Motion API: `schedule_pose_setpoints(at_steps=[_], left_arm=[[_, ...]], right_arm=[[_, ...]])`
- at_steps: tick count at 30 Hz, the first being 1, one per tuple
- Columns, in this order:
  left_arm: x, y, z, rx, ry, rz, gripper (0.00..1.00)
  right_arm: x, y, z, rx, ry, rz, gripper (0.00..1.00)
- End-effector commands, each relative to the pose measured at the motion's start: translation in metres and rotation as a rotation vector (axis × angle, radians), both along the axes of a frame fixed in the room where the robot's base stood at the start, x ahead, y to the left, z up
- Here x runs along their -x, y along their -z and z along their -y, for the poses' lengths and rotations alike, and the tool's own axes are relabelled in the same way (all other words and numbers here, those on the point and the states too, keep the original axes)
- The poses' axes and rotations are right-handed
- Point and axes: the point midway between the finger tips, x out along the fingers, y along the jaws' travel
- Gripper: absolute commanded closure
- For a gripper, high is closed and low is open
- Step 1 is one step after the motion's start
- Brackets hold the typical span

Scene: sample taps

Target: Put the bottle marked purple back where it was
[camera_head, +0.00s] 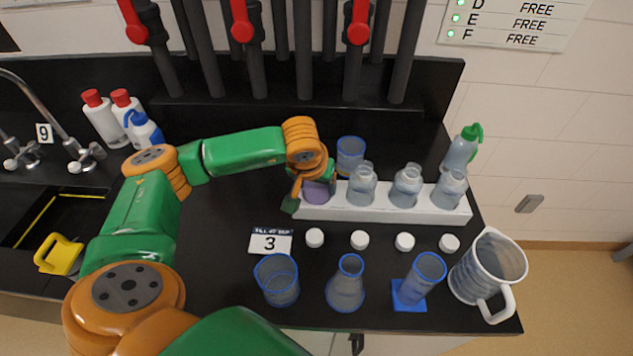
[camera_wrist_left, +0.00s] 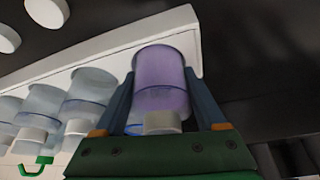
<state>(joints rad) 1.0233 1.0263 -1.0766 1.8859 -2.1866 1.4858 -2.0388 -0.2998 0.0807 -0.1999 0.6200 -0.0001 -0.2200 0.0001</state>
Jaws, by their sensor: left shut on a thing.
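The purple-marked bottle (camera_head: 318,191) is at the left end of the white rack (camera_head: 335,211) in the head view, partly hidden by my wrist. In the left wrist view, the purple bottle (camera_wrist_left: 165,75) stands between the two fingers of my left gripper (camera_wrist_left: 162,100), which is shut on it. My left gripper (camera_head: 313,189) also shows in the head view, over the rack's left end. I cannot tell whether the bottle rests fully on the rack. My right gripper is not in view.
Several clear bottles (camera_head: 406,187) stand along the rack to the right. A blue-rimmed beaker (camera_head: 350,153) stands behind it. White caps (camera_head: 359,240), a card marked 3 (camera_head: 270,242), glassware (camera_head: 346,285) and a jug (camera_head: 487,270) stand in front. The bench left of the card is partly clear.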

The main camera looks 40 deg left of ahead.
Motion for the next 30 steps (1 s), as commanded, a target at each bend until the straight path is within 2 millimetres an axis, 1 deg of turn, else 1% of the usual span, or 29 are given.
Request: schedule_pose_setpoints(at_steps=[1, 9, 14, 17, 18, 20, 23, 26, 27, 29, 30], left_arm=[[0.002, 0.005, 0.001, 0.001, 0.002, -0.010, 1.00], [0.004, 0.016, 0.002, 0.003, 0.003, -0.020, 1.00], [0.005, 0.021, 0.002, 0.003, 0.002, -0.022, 1.00], [0.005, 0.020, 0.002, 0.003, 0.002, -0.022, 1.00], [0.005, 0.020, 0.002, 0.002, 0.003, -0.024, 0.16], [0.005, 0.020, 0.002, 0.002, 0.003, -0.024, 0.00], [0.005, 0.019, 0.002, 0.003, 0.003, -0.024, 0.00], [0.005, 0.008, 0.002, 0.003, 0.003, -0.024, 0.00], [0.005, 0.001, 0.002, 0.004, 0.003, -0.025, 0.00], [0.008, -0.002, 0.004, 0.004, 0.005, -0.018, 0.00], [0.011, -0.011, 0.005, 0.001, 0.006, -0.014, 0.00]], right_arm=[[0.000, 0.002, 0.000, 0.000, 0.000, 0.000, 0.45], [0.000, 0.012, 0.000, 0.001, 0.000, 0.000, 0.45], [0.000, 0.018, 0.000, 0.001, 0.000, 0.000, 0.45], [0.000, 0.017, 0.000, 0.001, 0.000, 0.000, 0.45], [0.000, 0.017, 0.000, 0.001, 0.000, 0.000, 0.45], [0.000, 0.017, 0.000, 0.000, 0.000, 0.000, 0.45], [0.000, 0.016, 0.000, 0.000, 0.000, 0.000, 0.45], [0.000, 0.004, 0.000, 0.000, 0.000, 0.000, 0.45], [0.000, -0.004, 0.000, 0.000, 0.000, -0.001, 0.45], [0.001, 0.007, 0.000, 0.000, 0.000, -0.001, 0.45], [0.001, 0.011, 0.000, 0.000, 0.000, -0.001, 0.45]])
